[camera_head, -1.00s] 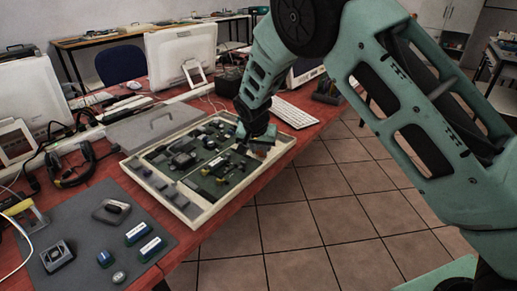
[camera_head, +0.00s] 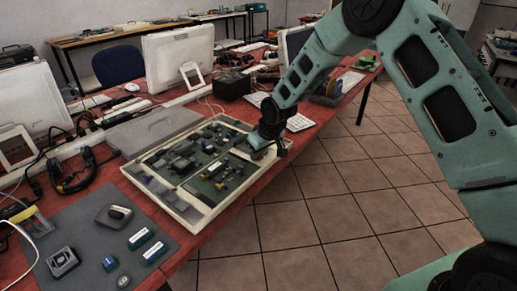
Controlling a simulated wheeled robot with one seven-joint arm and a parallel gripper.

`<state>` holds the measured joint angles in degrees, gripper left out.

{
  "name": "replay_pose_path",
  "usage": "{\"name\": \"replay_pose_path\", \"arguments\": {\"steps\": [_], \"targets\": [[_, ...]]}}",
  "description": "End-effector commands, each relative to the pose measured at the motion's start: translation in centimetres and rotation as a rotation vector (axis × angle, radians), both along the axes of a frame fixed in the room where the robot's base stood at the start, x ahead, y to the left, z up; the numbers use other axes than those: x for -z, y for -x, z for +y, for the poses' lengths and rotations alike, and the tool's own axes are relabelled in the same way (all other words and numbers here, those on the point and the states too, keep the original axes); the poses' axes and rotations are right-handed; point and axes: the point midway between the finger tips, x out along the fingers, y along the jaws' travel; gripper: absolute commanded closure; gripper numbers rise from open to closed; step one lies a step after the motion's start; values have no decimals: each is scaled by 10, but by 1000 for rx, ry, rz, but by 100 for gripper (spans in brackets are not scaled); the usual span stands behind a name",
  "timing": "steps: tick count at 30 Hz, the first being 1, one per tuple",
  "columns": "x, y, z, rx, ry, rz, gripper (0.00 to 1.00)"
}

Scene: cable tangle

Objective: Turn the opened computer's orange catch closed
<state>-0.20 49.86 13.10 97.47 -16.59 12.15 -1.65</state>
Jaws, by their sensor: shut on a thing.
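The opened computer (camera_head: 207,221) is a shallow pale case lying on the red table, with dark green boards and small parts inside. My gripper (camera_head: 262,152) is low at the case's right-hand end, by its rim. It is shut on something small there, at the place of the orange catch. The jaws and wrist hide most of what they hold, so the catch's own shape and angle cannot be made out.
A grey mat (camera_head: 105,240) with several small parts lies at front left. A headset (camera_head: 72,172), monitors (camera_head: 184,58) and a keyboard (camera_head: 297,121) stand around the case. Tiled floor right of the table is open.

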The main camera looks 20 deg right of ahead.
Motion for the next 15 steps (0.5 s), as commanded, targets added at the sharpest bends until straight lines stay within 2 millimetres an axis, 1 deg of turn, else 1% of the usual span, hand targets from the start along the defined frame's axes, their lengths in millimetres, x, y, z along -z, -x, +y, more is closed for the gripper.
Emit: {"name": "replay_pose_path", "arguments": {"steps": [1,6,15], "targets": [[-3,-1,-2,-28,-3,-1,99],[-2,-1,-2,-125,-2,1,99],[-1,-2,-2,-212,0,-1,99]]}}
